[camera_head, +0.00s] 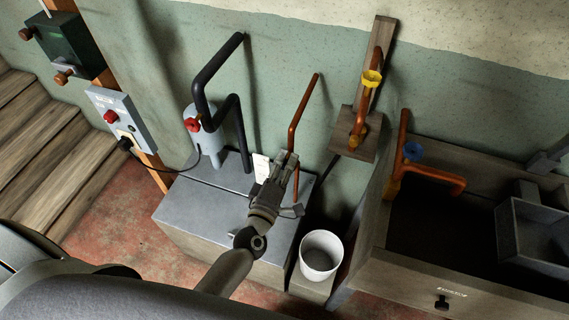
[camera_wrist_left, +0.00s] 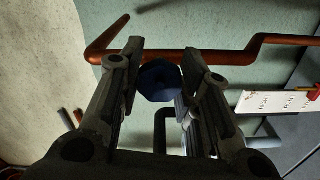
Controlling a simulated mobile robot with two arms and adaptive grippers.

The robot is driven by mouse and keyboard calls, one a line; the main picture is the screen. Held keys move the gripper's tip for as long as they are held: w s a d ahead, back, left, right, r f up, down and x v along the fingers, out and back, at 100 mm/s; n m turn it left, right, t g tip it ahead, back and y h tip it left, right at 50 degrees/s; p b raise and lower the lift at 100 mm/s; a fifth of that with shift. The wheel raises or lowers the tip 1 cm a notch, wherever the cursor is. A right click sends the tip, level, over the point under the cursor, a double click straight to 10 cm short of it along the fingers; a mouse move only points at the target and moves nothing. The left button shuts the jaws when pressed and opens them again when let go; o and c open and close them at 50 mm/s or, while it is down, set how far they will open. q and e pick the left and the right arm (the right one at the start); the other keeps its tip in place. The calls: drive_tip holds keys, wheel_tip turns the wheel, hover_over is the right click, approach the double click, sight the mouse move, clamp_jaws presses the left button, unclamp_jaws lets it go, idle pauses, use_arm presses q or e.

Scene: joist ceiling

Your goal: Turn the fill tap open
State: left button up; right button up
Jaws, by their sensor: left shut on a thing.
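My left gripper (camera_head: 287,160) reaches over the grey box to the copper pipe (camera_head: 303,110) on the wall. In the left wrist view its two fingers (camera_wrist_left: 162,60) stand on either side of a dark blue round tap knob (camera_wrist_left: 160,82), and the gripper is shut on it. The knob sits in front of the horizontal run of the copper pipe (camera_wrist_left: 225,56). In the head view the gripper hides this knob. No readable label shows whether this is the fill tap. My right gripper is not in view.
A white card (camera_head: 262,168) stands beside the gripper. A grey cylinder with a red knob (camera_head: 192,124) and black pipes are to the left. A white bucket (camera_head: 321,255) stands below.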

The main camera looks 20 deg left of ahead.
use_arm(q)
drive_tip(key=o, duration=1)
drive_tip(key=shift+s, duration=0.1)
drive_tip(key=s, duration=1.2)
drive_tip(key=shift+a, duration=0.2)
drive_tip(key=shift+w, duration=0.1)
